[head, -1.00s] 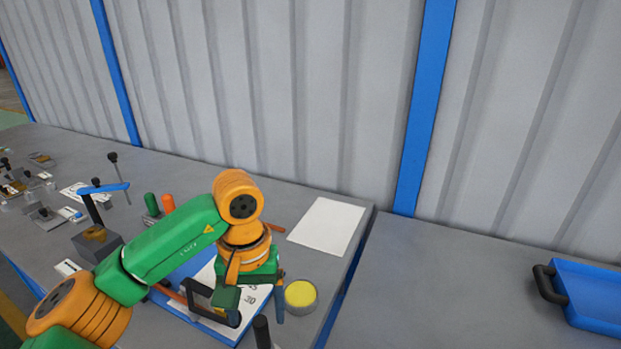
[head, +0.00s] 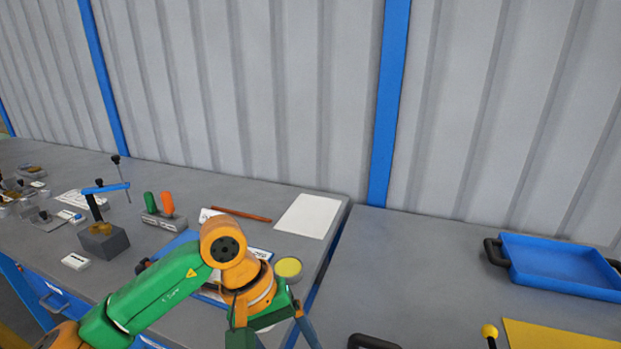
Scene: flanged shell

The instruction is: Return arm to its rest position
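My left arm comes in from the lower left, green and orange. Its wrist hangs over the front part of the grey bench, in front of the yellow-topped round tin (head: 288,268). The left gripper (head: 272,340) points down at the bottom edge of the picture. My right gripper is not in view. Behind the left wrist lies a blue tray (head: 176,245), mostly covered by the arm.
A white sheet (head: 308,216) and a brown rod (head: 241,214) lie at the back. A holder (head: 164,220) carries green and orange pieces. A clamp fixture (head: 103,238) stands left. A blue handled tray (head: 560,267) and yellow sheet (head: 560,336) lie right. The right bench's middle is clear.

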